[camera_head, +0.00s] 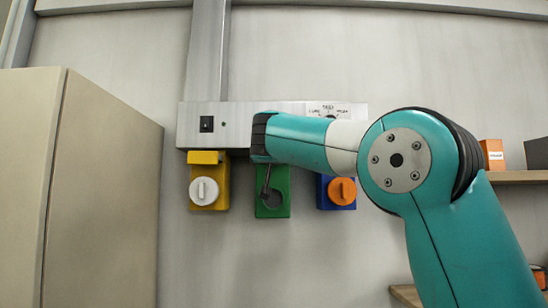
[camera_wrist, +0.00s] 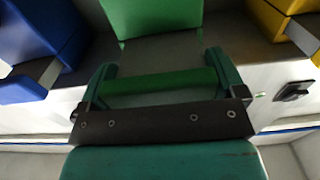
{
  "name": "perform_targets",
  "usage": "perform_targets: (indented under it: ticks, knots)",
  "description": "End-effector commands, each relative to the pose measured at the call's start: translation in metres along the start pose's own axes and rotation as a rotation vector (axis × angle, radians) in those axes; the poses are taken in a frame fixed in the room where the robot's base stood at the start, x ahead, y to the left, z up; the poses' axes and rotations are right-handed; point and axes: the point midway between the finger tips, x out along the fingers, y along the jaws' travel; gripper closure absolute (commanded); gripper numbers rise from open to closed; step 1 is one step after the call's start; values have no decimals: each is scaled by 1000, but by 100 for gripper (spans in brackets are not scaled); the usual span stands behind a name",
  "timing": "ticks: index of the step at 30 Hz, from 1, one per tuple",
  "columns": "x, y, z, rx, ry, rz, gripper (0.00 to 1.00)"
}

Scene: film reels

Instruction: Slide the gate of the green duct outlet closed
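The green duct outlet (camera_head: 280,207) hangs under the grey duct box, between a yellow and a blue outlet. Its body also shows at the top of the wrist view (camera_wrist: 150,18). Its grey gate plate (camera_wrist: 165,52) sticks out of the body toward my gripper, with a green end strip (camera_wrist: 160,87). My gripper (camera_wrist: 165,70) is at this gate, its two teal fingers spread wide, one on each side of the plate's end. Whether they touch its edges is unclear. In the head view my wrist hides the gate.
The grey duct box (camera_head: 250,112) is on the wall. The yellow outlet (camera_head: 220,190) has a white knob, the blue outlet (camera_head: 323,194) an orange one. A beige cabinet (camera_head: 90,190) stands at left. A shelf (camera_head: 520,177) with boxes is at right.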

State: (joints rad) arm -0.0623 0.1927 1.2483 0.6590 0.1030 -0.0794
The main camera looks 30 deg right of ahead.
Motion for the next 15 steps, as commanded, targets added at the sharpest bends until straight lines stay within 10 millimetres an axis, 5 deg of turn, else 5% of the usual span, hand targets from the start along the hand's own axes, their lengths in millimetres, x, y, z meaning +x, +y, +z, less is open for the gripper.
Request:
perform_targets:
  ticks: [15]
  knots:
    - [32,2,-1,1,2,4,53]
